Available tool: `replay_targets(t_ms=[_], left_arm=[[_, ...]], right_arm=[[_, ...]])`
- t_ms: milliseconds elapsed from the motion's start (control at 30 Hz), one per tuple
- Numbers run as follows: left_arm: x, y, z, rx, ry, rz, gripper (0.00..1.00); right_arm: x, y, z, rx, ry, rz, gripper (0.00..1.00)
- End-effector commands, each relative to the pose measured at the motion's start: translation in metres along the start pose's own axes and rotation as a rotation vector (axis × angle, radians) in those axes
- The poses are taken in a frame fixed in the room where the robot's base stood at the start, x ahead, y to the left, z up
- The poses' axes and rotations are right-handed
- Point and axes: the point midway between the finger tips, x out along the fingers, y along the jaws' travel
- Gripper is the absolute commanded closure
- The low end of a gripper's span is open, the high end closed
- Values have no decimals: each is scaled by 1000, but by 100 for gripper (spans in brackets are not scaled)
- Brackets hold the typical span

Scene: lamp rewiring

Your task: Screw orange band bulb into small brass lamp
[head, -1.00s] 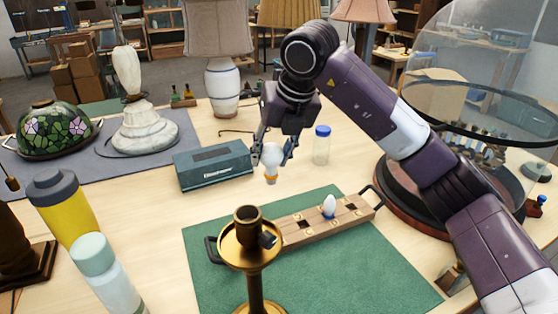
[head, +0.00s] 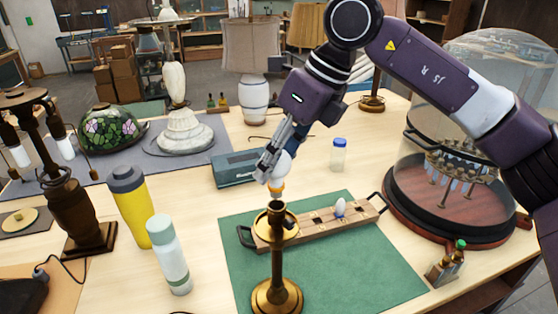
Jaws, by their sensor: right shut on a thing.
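The small brass lamp (head: 277,262) stands upright on the green mat (head: 350,270), its dark socket open at the top. My right gripper (head: 275,180) is shut on the orange band bulb (head: 282,166), a white bulb with an orange band near its base. The bulb hangs base down just above the lamp's socket. A small gap seems to show between them, but I cannot tell the exact alignment. The fingers cover part of the bulb's left side. My left gripper is not in view.
A wooden bulb tray (head: 322,229) with black handles lies behind the lamp, holding another white bulb (head: 340,207). A yellow bottle (head: 131,207) and a pale bottle (head: 168,255) stand left. A glass dome (head: 470,130) stands right. A blue-grey box (head: 232,169) lies behind.

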Motion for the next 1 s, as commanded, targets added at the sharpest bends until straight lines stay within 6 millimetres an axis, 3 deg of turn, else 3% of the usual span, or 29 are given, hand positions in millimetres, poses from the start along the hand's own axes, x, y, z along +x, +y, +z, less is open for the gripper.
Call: replay_targets(t_ms=[433,1000], left_arm=[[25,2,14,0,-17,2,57],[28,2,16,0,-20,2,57]], right_arm=[[30,-5,-13,2,0,-1,85],[33,-6,-14,2,0,-1,85]])
